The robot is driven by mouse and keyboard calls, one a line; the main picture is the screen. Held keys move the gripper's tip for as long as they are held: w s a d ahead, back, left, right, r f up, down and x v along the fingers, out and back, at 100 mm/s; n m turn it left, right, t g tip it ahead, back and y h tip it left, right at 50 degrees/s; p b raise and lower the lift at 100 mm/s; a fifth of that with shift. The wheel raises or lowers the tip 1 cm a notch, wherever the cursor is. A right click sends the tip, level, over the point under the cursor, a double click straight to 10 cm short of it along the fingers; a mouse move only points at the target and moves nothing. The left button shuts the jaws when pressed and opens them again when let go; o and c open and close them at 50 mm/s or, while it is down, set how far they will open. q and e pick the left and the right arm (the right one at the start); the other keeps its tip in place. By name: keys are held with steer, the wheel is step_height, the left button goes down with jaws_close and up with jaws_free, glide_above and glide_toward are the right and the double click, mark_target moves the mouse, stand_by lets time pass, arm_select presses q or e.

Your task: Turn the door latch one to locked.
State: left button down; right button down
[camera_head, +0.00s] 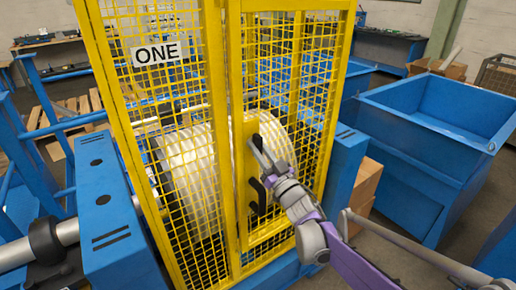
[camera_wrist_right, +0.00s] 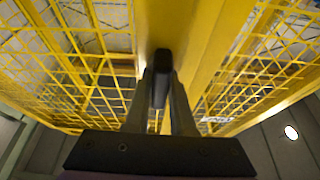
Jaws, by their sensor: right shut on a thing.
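The yellow mesh door (camera_head: 180,140) carries a sign reading ONE (camera_head: 157,53). Its latch (camera_head: 257,143) is a small black lever on the yellow plate of the door frame. My right gripper (camera_head: 262,152) reaches it from the lower right and is shut on it. In the right wrist view, the black latch (camera_wrist_right: 161,82) sits between the two grey fingers (camera_wrist_right: 161,95), against the yellow post. The fingers partly hide the latch, so I cannot tell its exact turn. My left gripper is not in view.
A black pull handle (camera_head: 258,196) is on the plate just below the latch, close to my right wrist. A large pale drum (camera_head: 188,165) is behind the mesh. A blue bin (camera_head: 425,130) stands to the right, with cardboard boxes (camera_head: 366,188) nearer the cage.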

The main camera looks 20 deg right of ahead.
steer(key=shift+n, duration=0.4)
steer(key=shift+y, duration=0.3)
steer(key=c, duration=0.8)
jaws_free()
steer(key=shift+o, duration=0.2)
steer(key=b+v, duration=0.1)
steer(key=v, duration=0.9)
steer(key=shift+s+d+b, duration=0.15)
steer(key=shift+s+b, duration=0.15)
steer(key=shift+s, duration=0.1)
